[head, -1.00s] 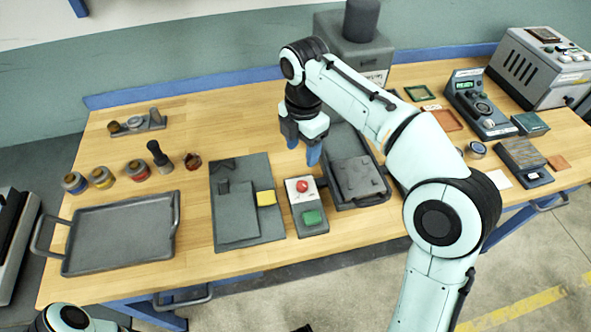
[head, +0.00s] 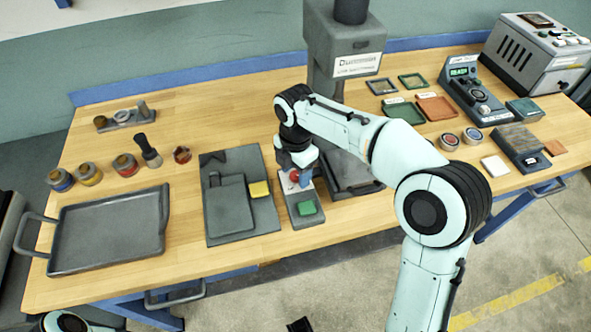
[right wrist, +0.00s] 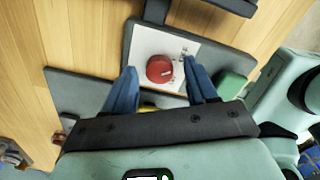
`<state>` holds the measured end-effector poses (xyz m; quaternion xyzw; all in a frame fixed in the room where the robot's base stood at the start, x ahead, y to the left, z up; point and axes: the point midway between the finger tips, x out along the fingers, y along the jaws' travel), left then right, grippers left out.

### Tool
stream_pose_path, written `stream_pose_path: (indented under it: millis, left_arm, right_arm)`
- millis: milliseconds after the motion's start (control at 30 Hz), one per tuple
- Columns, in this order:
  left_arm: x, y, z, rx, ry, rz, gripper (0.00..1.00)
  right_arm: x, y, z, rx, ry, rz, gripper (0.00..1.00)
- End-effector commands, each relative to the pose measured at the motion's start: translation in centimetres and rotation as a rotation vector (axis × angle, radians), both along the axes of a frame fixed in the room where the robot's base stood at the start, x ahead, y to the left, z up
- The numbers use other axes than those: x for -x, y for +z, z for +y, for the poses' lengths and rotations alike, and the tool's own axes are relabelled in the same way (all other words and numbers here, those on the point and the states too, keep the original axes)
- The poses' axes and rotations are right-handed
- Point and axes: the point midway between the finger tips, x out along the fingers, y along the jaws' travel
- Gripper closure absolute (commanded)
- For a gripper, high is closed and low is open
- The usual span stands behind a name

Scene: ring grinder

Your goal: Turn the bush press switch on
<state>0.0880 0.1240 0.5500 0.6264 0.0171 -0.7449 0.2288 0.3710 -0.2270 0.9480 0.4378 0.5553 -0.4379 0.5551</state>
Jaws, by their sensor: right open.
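The switch box (head: 303,219) is a small grey unit with a pale top plate, a red round button (head: 294,175) and a green square button (head: 307,208). It stands at the front of the bench, in front of the grey press (head: 345,62). My right gripper (head: 298,180) is over the red end of the box and partly hides it. In the right wrist view its blue fingers are apart, with the red button (right wrist: 160,69) showing between them and the green button (right wrist: 231,82) beside the right finger. Contact cannot be told. My left gripper does not show.
A grey plate with a yellow block (head: 259,189) lies left of the box. A large tray (head: 108,230) and several small jars are further left. A dark tray (head: 348,172) is close on the right, partly behind my arm.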

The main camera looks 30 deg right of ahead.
Motion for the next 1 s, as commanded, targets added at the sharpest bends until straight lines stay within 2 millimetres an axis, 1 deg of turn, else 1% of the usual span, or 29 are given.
stream_pose_path:
  millis: [67,100,167,200,233,467,667,867,1000]
  left_arm:
    - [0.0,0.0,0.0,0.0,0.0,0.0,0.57]
    - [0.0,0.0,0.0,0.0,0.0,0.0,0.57]
    - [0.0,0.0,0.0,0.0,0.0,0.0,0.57]
    - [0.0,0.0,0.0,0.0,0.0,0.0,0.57]
    - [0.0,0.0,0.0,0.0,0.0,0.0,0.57]
    - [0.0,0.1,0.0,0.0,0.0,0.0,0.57]
    - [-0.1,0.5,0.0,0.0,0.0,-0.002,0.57]
    - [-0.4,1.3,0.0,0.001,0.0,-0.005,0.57]
    - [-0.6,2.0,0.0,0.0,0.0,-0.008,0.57]
  right_arm:
    - [0.0,0.0,0.0,0.0,0.0,0.0,0.43]
    - [0.0,0.0,0.0,0.0,0.0,0.0,0.56]
    - [0.0,0.0,0.0,0.0,0.0,0.0,0.76]
    - [0.0,0.0,0.0,0.0,0.0,0.0,0.89]
    - [0.0,0.0,0.0,0.0,0.0,0.0,0.98]
    - [0.0,0.1,0.0,0.0,-0.008,0.0,0.99]
    - [0.0,0.2,0.0,0.0,-0.068,-0.001,0.99]
    - [-0.1,0.2,0.0,0.0,-0.2,0.0,0.99]
    - [-0.1,0.3,0.0,0.0,-0.326,-0.002,0.99]
